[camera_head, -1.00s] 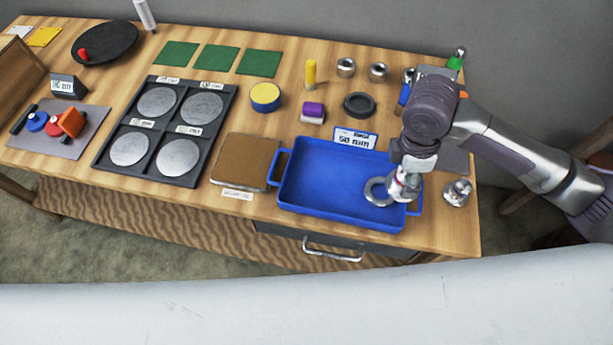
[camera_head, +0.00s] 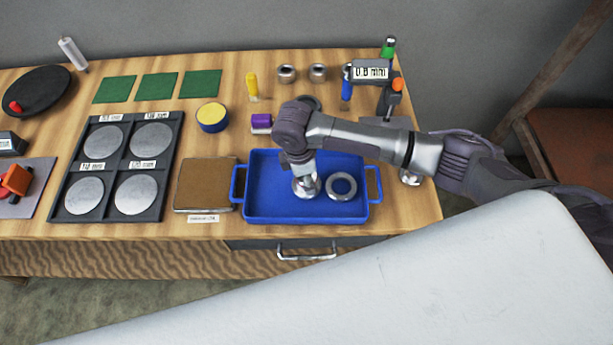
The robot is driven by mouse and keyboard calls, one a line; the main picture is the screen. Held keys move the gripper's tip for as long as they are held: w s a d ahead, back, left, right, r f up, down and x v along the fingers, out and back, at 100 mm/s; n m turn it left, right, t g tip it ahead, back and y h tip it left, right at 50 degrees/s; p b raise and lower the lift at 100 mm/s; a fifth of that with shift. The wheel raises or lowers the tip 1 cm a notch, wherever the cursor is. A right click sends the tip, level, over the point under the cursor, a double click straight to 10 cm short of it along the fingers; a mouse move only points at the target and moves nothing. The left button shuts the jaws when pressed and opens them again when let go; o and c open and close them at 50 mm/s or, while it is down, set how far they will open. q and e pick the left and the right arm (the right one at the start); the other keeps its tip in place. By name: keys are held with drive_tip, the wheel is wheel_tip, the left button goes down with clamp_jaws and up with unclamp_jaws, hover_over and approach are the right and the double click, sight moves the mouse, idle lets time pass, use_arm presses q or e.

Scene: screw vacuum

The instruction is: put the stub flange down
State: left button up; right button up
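My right gripper (camera_head: 305,178) reaches in from the right and points down over the middle of the blue tray (camera_head: 260,213). A shiny round metal piece, the stub flange (camera_head: 306,191), is at its fingertips, low in the tray. The gripper looks shut on it, though the fingers are small and partly hidden by the wrist. Whether the flange touches the tray floor is hard to tell. A flat metal ring (camera_head: 342,186) lies in the tray just right of the flange, apart from it. My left gripper is not in view.
A brown board (camera_head: 205,183) lies close to the tray's left. A dark tray with metal discs (camera_head: 137,193) is farther left.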

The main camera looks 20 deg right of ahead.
drive_tip(key=shift+f, duration=0.5)
drive_tip(key=o, duration=1.3)
drive_tip(key=shift+f, duration=0.15)
drive_tip(key=shift+o, duration=0.2)
drive_tip(key=r, duration=0.4)
drive_tip(key=a+r+b, duration=0.1)
drive_tip(key=r, duration=0.7)
drive_tip(key=shift+a+r+b, duration=0.15)
drive_tip(key=shift+a+b, duration=0.15)
